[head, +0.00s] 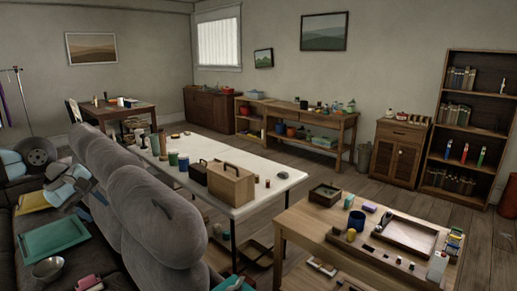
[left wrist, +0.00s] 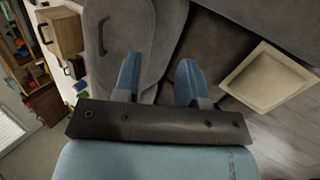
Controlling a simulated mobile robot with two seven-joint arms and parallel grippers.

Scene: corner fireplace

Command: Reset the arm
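My left gripper (head: 91,205) is over the grey sofa at the left of the head view, with its arm coming in from the left. In the left wrist view the two blue fingers of my left gripper (left wrist: 159,72) stand apart with nothing held between them. Grey sofa cushions show behind the fingers. My right gripper is in neither view.
The grey sofa (head: 157,215) has a teal tray (head: 52,238) and a metal bowl (head: 48,268) on its seat. Beyond it stand a white table (head: 262,200) with a wooden box (head: 231,184) and a wooden table (head: 300,222) crowded with small things. Bare floor shows towards the bookshelf (head: 467,130).

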